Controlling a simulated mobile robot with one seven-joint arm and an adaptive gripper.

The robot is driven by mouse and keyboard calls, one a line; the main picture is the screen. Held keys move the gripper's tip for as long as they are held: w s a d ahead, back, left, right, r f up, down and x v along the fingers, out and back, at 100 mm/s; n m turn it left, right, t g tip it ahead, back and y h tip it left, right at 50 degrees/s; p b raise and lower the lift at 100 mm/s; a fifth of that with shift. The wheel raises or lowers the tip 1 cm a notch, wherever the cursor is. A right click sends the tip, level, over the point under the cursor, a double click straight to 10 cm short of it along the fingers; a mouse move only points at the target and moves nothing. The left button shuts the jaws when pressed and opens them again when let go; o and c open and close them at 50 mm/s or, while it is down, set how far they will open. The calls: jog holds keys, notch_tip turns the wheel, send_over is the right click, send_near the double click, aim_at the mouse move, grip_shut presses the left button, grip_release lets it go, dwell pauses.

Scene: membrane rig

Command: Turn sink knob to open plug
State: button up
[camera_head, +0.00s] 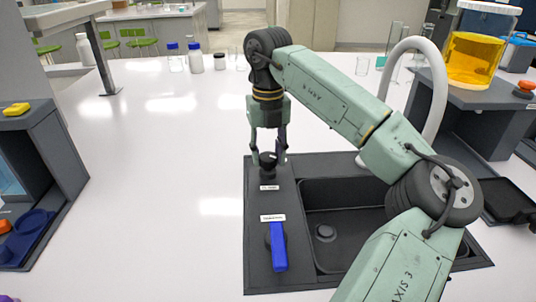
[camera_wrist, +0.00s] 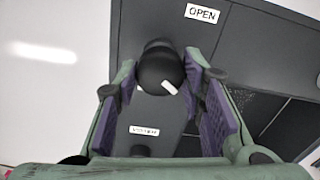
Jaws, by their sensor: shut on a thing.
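The sink knob (camera_head: 268,168) is a small round black knob on the left strip of the dark sink unit. In the wrist view the knob (camera_wrist: 160,66) carries a white mark, which points to the lower right. My gripper (camera_head: 268,152) points straight down over the knob, its purple-padded fingers on either side of it, shut on it. The wrist view also shows the fingers around it. An OPEN label (camera_wrist: 202,13) lies beyond the knob. The round dark plug (camera_head: 325,232) sits in the sink basin (camera_head: 345,222); whether it is raised is too small to tell.
A blue lever (camera_head: 278,247) stands nearer on the same strip. A white curved faucet (camera_head: 439,85) rises behind the basin. A beaker of yellow liquid (camera_head: 474,58) stands on a stand at the right. Bottles (camera_head: 195,60) stand at the back. The white counter at left is clear.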

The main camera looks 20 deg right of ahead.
aim_at(268, 155)
jog(key=n, duration=0.4)
jog(key=shift+n, duration=0.3)
jog(key=n, duration=0.3)
jog(key=shift+n, duration=0.4)
jog(key=n, duration=0.3)
jog(key=shift+n+p, duration=0.45)
jog(key=shift+n, duration=1.65)
jog(key=o, duration=1.2)
jog(key=shift+c, duration=0.2)
notch_tip(268, 155, up, 12)
